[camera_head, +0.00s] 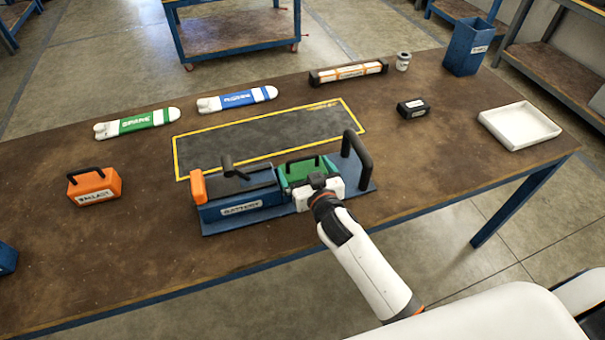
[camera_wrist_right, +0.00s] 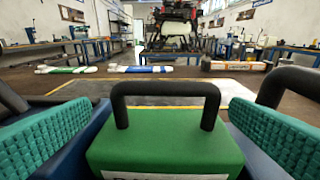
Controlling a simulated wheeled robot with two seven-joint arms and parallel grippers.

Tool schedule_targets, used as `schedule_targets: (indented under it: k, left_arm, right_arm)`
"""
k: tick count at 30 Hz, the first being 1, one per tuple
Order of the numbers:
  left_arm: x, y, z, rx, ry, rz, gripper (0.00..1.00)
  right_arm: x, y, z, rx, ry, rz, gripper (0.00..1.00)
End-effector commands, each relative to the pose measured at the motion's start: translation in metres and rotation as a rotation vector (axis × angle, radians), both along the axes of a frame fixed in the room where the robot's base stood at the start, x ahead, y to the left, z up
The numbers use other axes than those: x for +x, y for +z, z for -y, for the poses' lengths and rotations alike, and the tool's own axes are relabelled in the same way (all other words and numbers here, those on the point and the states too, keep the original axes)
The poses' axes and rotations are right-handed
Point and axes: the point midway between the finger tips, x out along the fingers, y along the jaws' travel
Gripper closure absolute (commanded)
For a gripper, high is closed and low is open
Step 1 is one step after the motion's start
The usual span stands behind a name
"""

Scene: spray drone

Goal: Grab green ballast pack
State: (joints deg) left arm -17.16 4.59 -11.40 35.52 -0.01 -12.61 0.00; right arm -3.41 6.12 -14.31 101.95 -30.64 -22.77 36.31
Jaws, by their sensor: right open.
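The green ballast pack (camera_head: 297,171) sits in the blue tray (camera_head: 368,186) at the front of the table, right of the blue battery box (camera_head: 238,200). It has a black arched handle, which stands up in the middle of the right wrist view (camera_wrist_right: 165,90). My right gripper (camera_head: 319,182) is at the near side of the pack. In the right wrist view its teal-padded fingers are open, one on each side of the green pack (camera_wrist_right: 165,150), with gaps to the handle. My left gripper is not in view.
A tall black handle (camera_head: 357,157) rises at the tray's right end. An orange ballast pack (camera_head: 94,187) stands at left. Behind lie a yellow-edged dark mat (camera_head: 270,135), green and blue-marked white packs, a black block (camera_head: 412,108) and a white tray (camera_head: 520,127).

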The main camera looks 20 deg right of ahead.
Motion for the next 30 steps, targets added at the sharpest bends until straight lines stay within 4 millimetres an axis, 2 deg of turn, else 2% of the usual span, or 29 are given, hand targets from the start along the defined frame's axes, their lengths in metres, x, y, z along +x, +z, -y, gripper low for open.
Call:
schedule_targets:
  k: [6, 9, 19, 30]
  left_arm:
    - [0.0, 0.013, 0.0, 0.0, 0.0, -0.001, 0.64]
    - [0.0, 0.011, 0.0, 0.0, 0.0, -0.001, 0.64]
    - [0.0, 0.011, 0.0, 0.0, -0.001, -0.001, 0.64]
    - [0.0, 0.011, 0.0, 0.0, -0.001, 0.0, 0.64]
  right_arm:
    - [0.033, 0.007, 0.004, -0.004, 0.0, 0.001, 0.0]
    - [0.044, 0.001, 0.002, -0.002, 0.0, 0.001, 0.0]
    - [0.051, -0.001, 0.002, 0.0, 0.0, -0.001, 0.0]
    - [0.05, -0.002, 0.002, -0.001, -0.001, -0.001, 0.61]
